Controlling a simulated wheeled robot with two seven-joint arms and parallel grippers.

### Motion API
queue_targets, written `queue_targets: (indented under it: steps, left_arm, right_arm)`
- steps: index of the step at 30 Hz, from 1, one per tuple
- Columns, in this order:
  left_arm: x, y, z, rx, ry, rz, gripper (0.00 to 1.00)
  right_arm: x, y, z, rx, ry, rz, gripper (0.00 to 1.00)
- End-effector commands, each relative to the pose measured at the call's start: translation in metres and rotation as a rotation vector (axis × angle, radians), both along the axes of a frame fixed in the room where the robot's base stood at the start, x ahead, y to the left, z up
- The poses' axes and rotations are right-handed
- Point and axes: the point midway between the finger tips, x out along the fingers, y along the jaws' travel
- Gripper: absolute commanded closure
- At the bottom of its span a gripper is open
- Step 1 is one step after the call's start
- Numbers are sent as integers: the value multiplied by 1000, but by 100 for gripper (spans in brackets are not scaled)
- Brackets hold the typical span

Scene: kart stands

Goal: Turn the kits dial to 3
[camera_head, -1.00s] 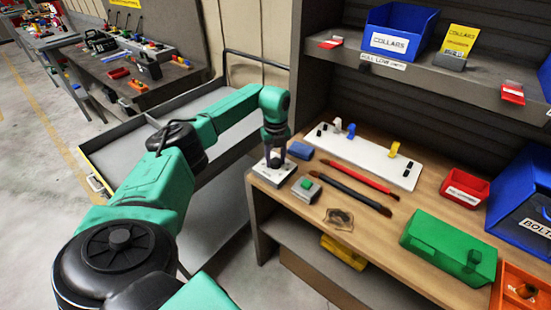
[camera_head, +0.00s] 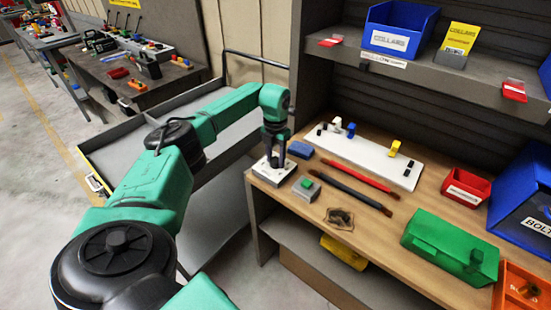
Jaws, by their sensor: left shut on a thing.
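The kits dial is a white plate (camera_head: 271,178) with a knob at the near left corner of the wooden bench. My left gripper (camera_head: 272,162) points straight down over it and is shut on the knob. The fingers cover most of the knob, so the number it points to cannot be read. My right gripper is not in view.
A grey box with a green button (camera_head: 307,187), a blue block (camera_head: 300,149) and red and dark tools (camera_head: 357,178) lie close by. A white board (camera_head: 370,158) with pegs is behind. A green case (camera_head: 450,245) and red bin (camera_head: 466,187) stand right. A grey cart (camera_head: 120,150) is left.

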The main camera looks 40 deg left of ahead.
Motion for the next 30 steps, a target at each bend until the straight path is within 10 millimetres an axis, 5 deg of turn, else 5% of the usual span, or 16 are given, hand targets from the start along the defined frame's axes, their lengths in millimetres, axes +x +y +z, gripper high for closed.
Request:
queue_targets:
  steps: [10, 27, 28, 30]
  left_arm:
    - [2, 1, 3, -1, -8, -164, 100]
    - [2, 1, 3, 0, -9, -196, 100]
    - [2, 1, 3, 0, -9, -196, 42]
    - [2, 1, 3, 0, -7, -196, 23]
  right_arm:
    - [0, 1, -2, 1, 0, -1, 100]
    - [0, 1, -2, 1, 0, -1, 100]
    - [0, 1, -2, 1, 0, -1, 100]
    - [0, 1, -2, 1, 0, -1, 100]
